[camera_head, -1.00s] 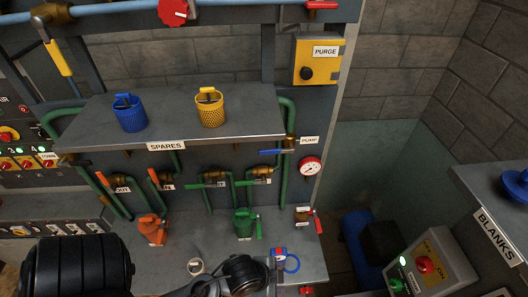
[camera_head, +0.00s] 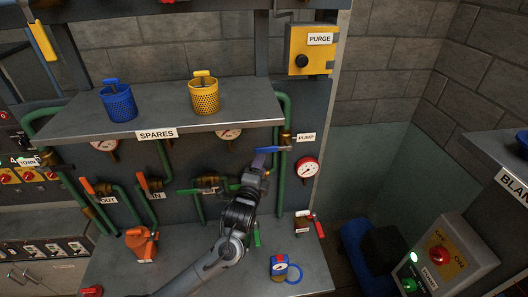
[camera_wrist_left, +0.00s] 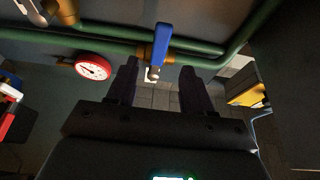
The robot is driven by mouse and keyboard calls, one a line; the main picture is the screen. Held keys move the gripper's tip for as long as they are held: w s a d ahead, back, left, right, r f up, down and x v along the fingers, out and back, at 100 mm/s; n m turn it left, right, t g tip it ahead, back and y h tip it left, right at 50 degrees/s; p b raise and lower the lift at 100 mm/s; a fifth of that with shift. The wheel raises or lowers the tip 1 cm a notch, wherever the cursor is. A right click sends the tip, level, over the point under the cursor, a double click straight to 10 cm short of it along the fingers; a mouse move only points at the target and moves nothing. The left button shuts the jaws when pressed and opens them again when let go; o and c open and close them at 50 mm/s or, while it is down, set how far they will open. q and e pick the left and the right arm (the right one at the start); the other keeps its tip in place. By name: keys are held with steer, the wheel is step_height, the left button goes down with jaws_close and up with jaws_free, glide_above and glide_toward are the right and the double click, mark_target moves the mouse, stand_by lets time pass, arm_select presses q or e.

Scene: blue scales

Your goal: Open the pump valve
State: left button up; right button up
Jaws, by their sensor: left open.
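The pump valve has a blue lever handle (camera_head: 267,149) on a green vertical pipe, beside the PUMP label (camera_head: 306,137). The handle points left, across the pipe, in the head view. My left gripper (camera_head: 259,162) is just below the handle, its fingers dark and partly hidden. In the left wrist view the blue handle (camera_wrist_left: 162,42) lies lengthwise ahead, its end between the two open fingertips (camera_wrist_left: 159,68). I cannot tell whether a finger touches it. My right gripper is not in view.
A red-rimmed gauge (camera_head: 306,170) hangs right of the pump valve. The SPARES shelf (camera_head: 180,118) juts out to the left, carrying a blue (camera_head: 118,104) and a yellow basket (camera_head: 205,97). A green-handled valve (camera_head: 208,187) is close left of my gripper.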

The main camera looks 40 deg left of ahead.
mark_target(266, 151)
arm_select(q)
steer(key=p+x, duration=0.1)
steer(key=x, duration=0.8)
steer(key=shift+w, duration=0.1)
steer(key=shift+c, duration=0.3)
jaws_close()
